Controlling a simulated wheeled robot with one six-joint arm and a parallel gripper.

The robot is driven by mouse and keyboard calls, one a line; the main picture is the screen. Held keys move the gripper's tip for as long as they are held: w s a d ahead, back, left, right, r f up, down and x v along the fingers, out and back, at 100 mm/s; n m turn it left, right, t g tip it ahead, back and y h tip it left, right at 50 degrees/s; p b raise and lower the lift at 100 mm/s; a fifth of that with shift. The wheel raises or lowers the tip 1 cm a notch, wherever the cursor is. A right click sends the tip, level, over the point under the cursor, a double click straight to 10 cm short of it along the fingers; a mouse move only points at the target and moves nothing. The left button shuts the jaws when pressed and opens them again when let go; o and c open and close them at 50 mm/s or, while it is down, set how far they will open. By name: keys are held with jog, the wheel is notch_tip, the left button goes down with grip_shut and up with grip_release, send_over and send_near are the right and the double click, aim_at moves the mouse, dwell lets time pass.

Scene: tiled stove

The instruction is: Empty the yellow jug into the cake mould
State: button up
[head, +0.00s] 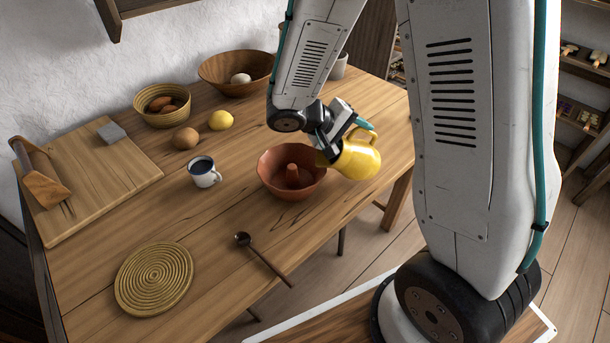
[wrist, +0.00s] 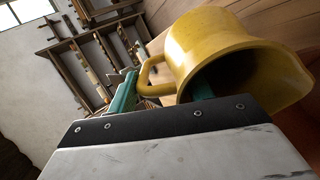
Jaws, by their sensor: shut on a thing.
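The yellow jug (head: 359,158) is held by my gripper (head: 345,135) above the right rim of the cake mould. The jug is tilted, with its mouth toward the mould. The wrist view shows the jug (wrist: 215,45) with its handle at the left and a dark inside; I cannot see any contents. My gripper's teal fingers (wrist: 160,92) are at the jug, one by the handle and one partly hidden at its mouth. The reddish-brown cake mould (head: 270,165), with a central cone, stands upright on the table. I cannot tell whether anything has flowed into it.
A white mug (head: 204,172) with dark liquid stands left of the mould. A dark spoon (head: 263,259) and a round woven mat (head: 154,278) lie in front. A lemon (head: 220,120), a brown round item (head: 185,138) and bowls (head: 235,72) are behind. The table's right edge is close to the jug.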

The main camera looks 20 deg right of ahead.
jog(key=shift+w+a+r+h+p, duration=0.1)
jog(key=shift+a+r+h+p, duration=0.3)
jog(key=shift+a+r+h, duration=0.45)
jog(key=shift+w+a+r+h+p, duration=0.1)
jog(key=shift+a+r+h+p, duration=0.35)
jog(key=shift+h, duration=0.6)
dwell(0.8)
jog(key=shift+a+r+h+p, duration=0.25)
jog(key=shift+a+h, duration=0.2)
jog(key=shift+a, duration=0.35)
jog(key=shift+a+r+h+p, duration=0.25)
jog(key=shift+a+h, duration=0.2)
jog(key=shift+a, duration=0.35)
dwell(1.4)
